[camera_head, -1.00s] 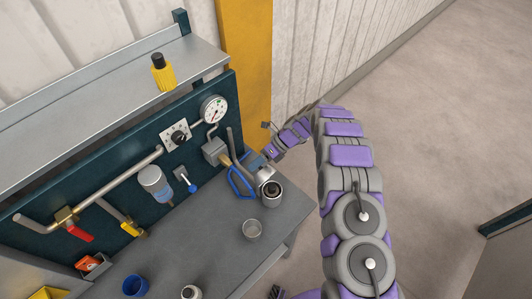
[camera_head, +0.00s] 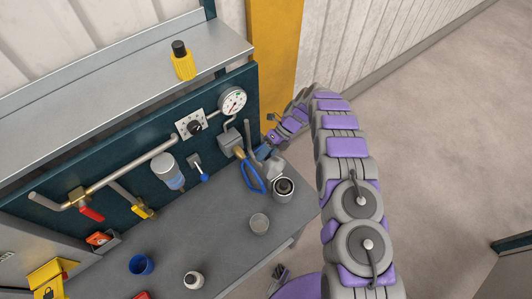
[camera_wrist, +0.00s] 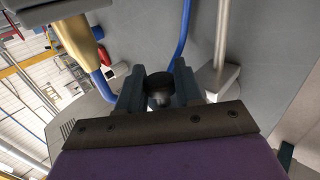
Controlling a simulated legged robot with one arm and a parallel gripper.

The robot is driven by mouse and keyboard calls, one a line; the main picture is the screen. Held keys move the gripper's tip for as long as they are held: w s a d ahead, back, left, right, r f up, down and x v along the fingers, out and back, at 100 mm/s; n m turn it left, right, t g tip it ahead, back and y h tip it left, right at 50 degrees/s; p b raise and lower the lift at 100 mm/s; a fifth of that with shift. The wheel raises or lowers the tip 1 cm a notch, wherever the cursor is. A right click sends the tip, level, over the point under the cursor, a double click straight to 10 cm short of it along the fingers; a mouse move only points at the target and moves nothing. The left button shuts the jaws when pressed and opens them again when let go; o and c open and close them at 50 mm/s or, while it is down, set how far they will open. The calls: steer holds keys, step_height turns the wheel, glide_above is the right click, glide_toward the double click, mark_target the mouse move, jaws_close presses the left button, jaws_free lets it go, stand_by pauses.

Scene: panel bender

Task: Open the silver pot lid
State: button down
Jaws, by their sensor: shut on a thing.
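The silver pot (camera_head: 282,190) stands near the right end of the grey bench. Its round top shows a dark ring with a paler centre. A grey piece, perhaps the lid (camera_head: 273,166), shows just behind it; I cannot tell its tilt. My gripper (camera_head: 266,151) is behind the pot, beside the upright pipes. In the wrist view my gripper (camera_wrist: 159,82) is shut on a small round black knob (camera_wrist: 160,92), which sits between the two blue-grey fingers. The fingers and gripper body hide most of what is under the knob.
A small grey cup (camera_head: 259,224) stands in front of the pot. The bench middle is clear.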

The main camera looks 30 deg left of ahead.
steer(key=c, duration=0.8)
jaws_free()
steer(key=shift+s+a, duration=0.1)
steer(key=shift+b+v, duration=0.7)
steer(key=shift+v, duration=5.35)
steer(key=shift+f, duration=0.1)
